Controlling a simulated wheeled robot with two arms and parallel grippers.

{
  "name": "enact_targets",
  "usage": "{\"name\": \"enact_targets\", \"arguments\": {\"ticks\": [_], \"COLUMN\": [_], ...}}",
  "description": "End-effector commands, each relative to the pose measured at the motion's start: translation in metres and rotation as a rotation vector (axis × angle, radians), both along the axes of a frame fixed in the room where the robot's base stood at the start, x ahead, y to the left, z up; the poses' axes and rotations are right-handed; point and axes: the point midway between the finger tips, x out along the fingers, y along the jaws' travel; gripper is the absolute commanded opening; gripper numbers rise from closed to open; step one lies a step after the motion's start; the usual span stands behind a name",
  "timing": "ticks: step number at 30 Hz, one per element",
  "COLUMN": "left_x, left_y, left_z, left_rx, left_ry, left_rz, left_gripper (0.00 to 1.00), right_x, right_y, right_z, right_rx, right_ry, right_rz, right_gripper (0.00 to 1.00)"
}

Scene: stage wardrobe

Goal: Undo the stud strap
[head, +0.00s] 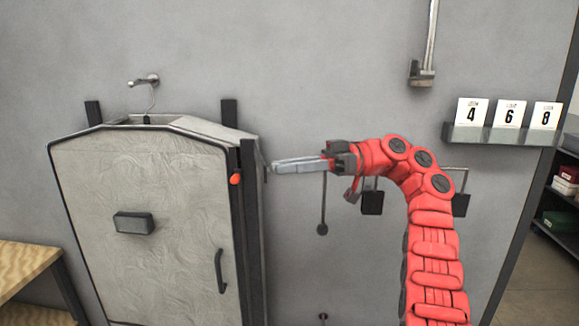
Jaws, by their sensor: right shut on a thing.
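A grey garment case (150,180) with a patterned front hangs on the wall at the left. A small orange-red tab (235,179) sits at the upper right edge of its front; I cannot tell whether it belongs to the stud strap. My right gripper (275,166) reaches left to the case's right side, its fingers shut at the dark edge there. It is shut on what seems to be the stud strap, a thin piece mostly hidden by the fingertips and the case's edge. My left gripper is not in view.
The case has a dark handle (220,271) and a dark block (134,223) on its front. A wooden table (28,268) stands at lower left. A wall shelf (500,135) with number cards is at right. Dark wall fittings hang behind my right arm.

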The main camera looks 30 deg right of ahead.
Motion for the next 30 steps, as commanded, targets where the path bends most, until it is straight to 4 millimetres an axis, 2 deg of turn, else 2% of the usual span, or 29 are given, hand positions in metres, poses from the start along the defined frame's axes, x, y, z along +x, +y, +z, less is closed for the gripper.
{"name": "enact_targets", "arguments": {"ticks": [6,7,11,12,23,30], "left_x": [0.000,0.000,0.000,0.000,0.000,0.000], "left_y": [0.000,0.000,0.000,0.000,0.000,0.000], "left_z": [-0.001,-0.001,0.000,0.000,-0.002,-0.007], "left_rx": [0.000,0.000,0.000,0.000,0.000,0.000], "left_ry": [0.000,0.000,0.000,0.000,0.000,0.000], "left_rz": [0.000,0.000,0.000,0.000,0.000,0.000], "left_gripper": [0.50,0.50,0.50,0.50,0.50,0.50], "right_x": [0.000,0.000,0.000,0.000,0.000,0.000], "right_y": [0.002,0.002,0.001,0.001,0.001,0.001], "right_z": [-0.004,-0.004,-0.003,-0.002,0.002,0.023], "right_rx": [-0.007,-0.007,-0.006,-0.005,-0.005,-0.005], "right_ry": [0.004,0.004,0.003,0.003,0.001,0.001], "right_rz": [0.006,0.006,0.005,0.004,0.003,0.003], "right_gripper": [0.00,0.31,0.55,0.57,0.57,0.57]}}
